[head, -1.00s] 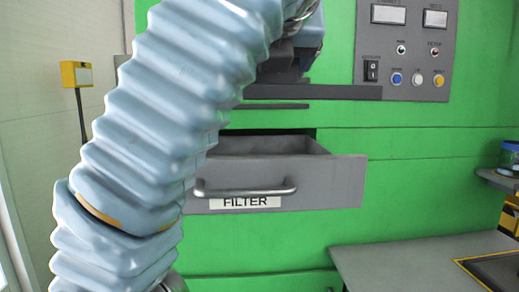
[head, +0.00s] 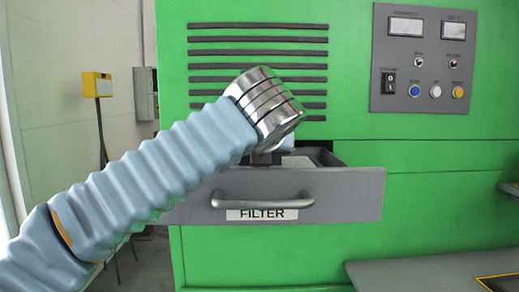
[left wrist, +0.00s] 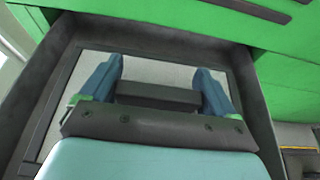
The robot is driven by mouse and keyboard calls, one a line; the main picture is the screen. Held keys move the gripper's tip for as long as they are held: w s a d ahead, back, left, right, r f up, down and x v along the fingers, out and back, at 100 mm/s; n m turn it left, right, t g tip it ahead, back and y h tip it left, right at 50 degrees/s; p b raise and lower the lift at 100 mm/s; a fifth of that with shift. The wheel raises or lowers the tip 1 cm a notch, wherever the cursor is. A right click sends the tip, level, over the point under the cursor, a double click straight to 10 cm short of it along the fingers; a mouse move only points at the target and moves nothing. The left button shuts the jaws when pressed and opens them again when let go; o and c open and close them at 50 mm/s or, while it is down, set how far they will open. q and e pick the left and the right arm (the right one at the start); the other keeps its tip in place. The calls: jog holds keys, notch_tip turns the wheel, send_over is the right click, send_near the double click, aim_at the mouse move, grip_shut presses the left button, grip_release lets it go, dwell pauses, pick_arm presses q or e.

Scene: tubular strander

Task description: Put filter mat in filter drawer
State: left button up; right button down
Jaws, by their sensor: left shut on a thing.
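The grey filter drawer (head: 350,190) is pulled out of the green machine; its front has a bar handle (head: 262,200) and a FILTER label. My left gripper (head: 265,158) reaches down into the drawer from above, mostly hidden by its wrist. In the left wrist view my left gripper (left wrist: 158,74) has its blue fingers well apart and shut on the light grey filter mat (left wrist: 150,70). The mat lies flat within the drawer walls (left wrist: 45,80); whether it touches the floor cannot be told. A sliver of the mat (head: 299,161) shows in the head view. My right gripper is out of view.
Vent slots (head: 258,65) are above the drawer on the machine front. A control panel (head: 424,60) with buttons is at the upper right. A grey ledge (head: 410,272) juts out at the lower right. A yellow box (head: 97,84) on a post stands at the left.

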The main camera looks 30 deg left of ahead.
pick_arm(q)
jog(key=shift+f, duration=0.65)
jog(key=o, duration=0.8)
jog(key=shift+r, duration=0.1)
jog(key=shift+r, duration=0.4)
jog(key=v, duration=1.2)
jog(key=shift+r, duration=0.1)
